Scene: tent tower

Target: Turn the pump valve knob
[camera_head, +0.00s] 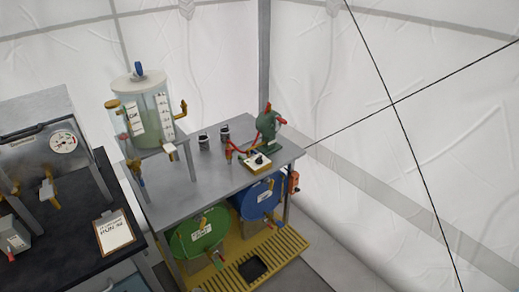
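A green pump (267,127) with red fittings stands near the back right of a grey metal table (220,183). A small yellow-edged box (254,162) with a dark knob (259,159) on its pale top sits in front of the pump. Red tubing (237,143) and a brass fitting lie just left of the pump. I cannot tell which of these parts is the pump valve knob, nor how it is turned. Neither of my grippers shows in the head view.
Green (197,232) and blue drums (259,200) lie below, over a yellow grate (285,243). A dark bench (85,237) holds a clipboard (114,231) at left.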

